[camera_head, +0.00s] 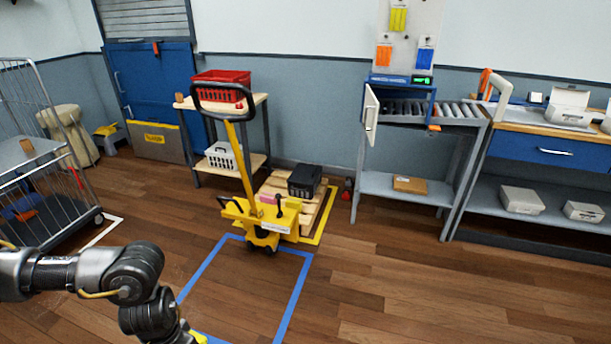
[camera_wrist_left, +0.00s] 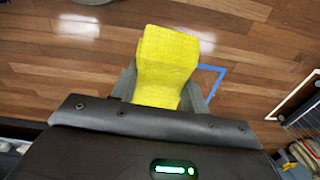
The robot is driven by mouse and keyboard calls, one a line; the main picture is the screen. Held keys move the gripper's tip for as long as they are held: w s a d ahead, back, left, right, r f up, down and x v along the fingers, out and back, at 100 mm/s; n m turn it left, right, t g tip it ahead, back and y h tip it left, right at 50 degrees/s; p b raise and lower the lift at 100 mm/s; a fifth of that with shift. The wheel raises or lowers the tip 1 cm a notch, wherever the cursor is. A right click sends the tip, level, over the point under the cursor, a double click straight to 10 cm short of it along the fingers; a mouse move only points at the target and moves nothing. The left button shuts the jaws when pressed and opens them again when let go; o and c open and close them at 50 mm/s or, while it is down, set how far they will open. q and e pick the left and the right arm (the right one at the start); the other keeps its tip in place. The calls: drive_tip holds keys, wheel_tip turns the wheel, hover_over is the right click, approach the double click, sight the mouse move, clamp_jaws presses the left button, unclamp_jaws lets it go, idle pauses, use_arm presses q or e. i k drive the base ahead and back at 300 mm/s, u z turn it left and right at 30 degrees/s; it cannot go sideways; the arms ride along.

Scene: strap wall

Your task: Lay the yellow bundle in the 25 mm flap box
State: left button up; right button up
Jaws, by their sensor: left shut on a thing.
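In the left wrist view my left gripper (camera_wrist_left: 160,92) is shut on the yellow bundle (camera_wrist_left: 168,55), which sits between its two grey fingers and sticks out past them, above the floor. In the head view my left arm comes in at the bottom left, and only a bit of yellow (camera_head: 198,337) shows at its end by the bottom edge. A white box with its lid raised (camera_head: 568,112) stands on the workbench at the far right, with another white box cut by the right edge. I cannot read any size mark. My right gripper is out of view.
A yellow pallet truck (camera_head: 262,220) and a pallet with a black crate (camera_head: 304,181) stand mid-room. A roller stand (camera_head: 405,185) is left of the workbench (camera_head: 560,150). A wire cart (camera_head: 50,195) is at left. The floor at front right is clear.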

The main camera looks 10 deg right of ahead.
sight(570, 122)
drive_tip(key=i, duration=1.6)
drive_tip(key=z, duration=2.35)
drive_tip(key=i, duration=1.65)
drive_tip(key=u, duration=0.05)
